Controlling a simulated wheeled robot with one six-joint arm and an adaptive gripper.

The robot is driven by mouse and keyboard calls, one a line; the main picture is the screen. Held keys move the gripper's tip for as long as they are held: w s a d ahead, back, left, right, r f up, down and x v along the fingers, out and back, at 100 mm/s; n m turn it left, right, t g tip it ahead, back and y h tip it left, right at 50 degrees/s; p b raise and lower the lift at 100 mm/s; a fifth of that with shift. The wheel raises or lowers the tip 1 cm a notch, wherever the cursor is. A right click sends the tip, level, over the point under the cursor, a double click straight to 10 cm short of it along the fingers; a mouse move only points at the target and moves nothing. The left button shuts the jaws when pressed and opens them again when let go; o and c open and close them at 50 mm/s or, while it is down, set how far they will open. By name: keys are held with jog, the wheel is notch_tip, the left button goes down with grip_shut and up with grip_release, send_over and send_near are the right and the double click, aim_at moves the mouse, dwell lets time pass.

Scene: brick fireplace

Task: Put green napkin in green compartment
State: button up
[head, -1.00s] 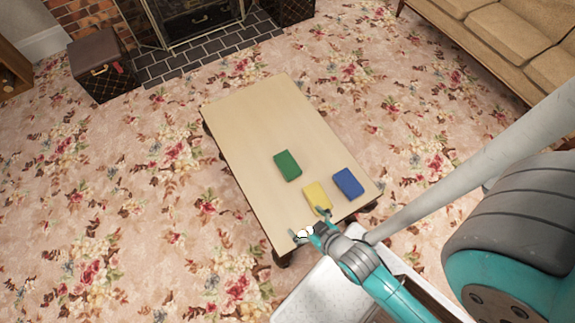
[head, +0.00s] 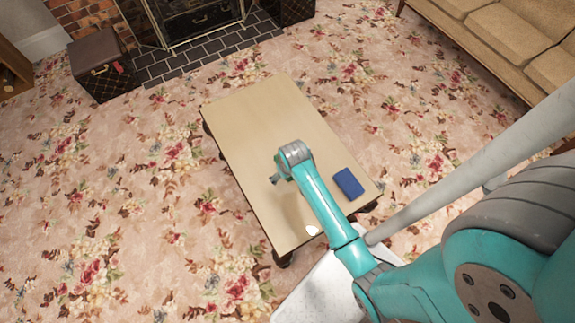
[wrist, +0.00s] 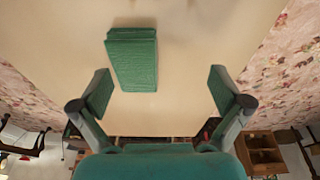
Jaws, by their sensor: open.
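The green napkin (wrist: 132,60) is a folded green block lying flat on the wooden table, seen in the wrist view ahead of my fingers and a little left of centre. In the head view my arm hides it. My gripper (wrist: 160,95) is open and empty, with its two fingers spread wide and the napkin apart from them, beyond the tips. In the head view my gripper (head: 276,179) is over the middle of the table, partly hidden by my wrist. No green compartment can be made out in these frames.
A blue folded napkin (head: 348,184) lies near the table's right edge. The low table (head: 265,110) is bare at its far end. A brown case (head: 101,66) stands by the fireplace, and a tan sofa (head: 510,35) is at the upper right.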

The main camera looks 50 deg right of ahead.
jog(key=w+d+r+g, duration=0.2)
jog(key=w+d+r, duration=0.2)
jog(key=w+d, duration=0.1)
jog(key=shift+m+y, duration=0.3)
jog(key=shift+y, duration=0.1)
notch_tip(320, 180, down, 6)
jog(key=shift+s+r, duration=0.1)
jog(key=shift+s+d+f, duration=0.1)
jog(key=shift+f, duration=1.2)
jog(key=shift+s+d+f, duration=0.1)
jog(key=shift+f, duration=1.2)
jog(key=shift+r, duration=0.1)
jog(key=c, duration=1.3)
